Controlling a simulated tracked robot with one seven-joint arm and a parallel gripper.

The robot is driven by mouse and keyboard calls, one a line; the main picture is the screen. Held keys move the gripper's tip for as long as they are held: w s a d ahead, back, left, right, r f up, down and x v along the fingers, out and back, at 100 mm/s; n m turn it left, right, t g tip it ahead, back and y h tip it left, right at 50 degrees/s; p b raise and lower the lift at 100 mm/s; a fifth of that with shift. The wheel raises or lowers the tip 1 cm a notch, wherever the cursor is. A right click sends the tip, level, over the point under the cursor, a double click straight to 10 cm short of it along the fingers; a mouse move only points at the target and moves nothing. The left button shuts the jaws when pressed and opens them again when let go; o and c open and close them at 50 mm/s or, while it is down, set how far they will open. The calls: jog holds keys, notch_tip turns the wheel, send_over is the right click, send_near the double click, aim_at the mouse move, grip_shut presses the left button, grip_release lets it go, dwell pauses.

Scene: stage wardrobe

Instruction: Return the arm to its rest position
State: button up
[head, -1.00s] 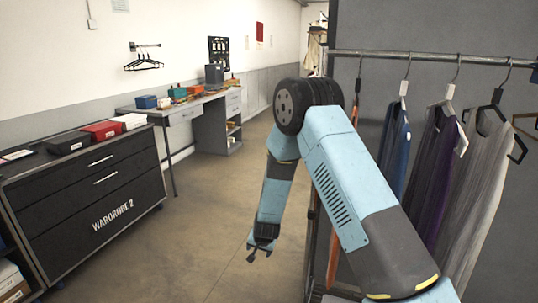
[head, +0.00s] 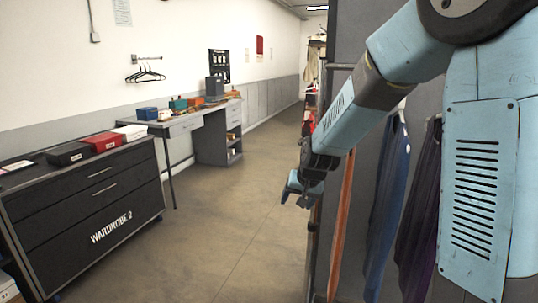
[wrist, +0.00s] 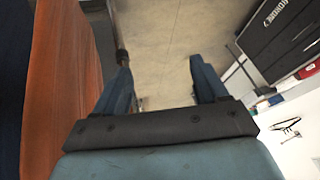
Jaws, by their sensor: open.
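My arm is light blue and dark grey and fills the right side of the head view, bent at a joint near the top edge. My gripper (head: 300,190) hangs at its end, left of the clothes rail and above the floor. In the wrist view my gripper (wrist: 165,88) shows two blue fingers spread apart, with bare floor between them and nothing held. An orange-brown garment (wrist: 62,80) is close to the left finger in the wrist view. It also hangs on the rail in the head view (head: 342,215).
Blue (head: 388,200) and purple (head: 422,215) garments hang behind my arm at right. The black Wardrobe 2 drawer unit (head: 85,215) stands at left with boxes on top. A grey desk (head: 190,122) is farther back. The floor (head: 225,215) between is clear.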

jog(key=s+d+r, duration=0.8)
jog(key=s+r, duration=0.4)
jog(key=s, duration=0.1)
jog(key=s+d+r, duration=0.1)
jog(key=s+d, duration=0.1)
jog(key=s, duration=0.3)
jog(key=s+d+r+h, duration=0.1)
jog(key=s+d, duration=0.1)
jog(key=s, duration=0.3)
jog(key=s+d+r+n+h, duration=0.1)
jog(key=s+d, duration=0.2)
jog(key=s, duration=0.3)
jog(key=shift+r, duration=0.2)
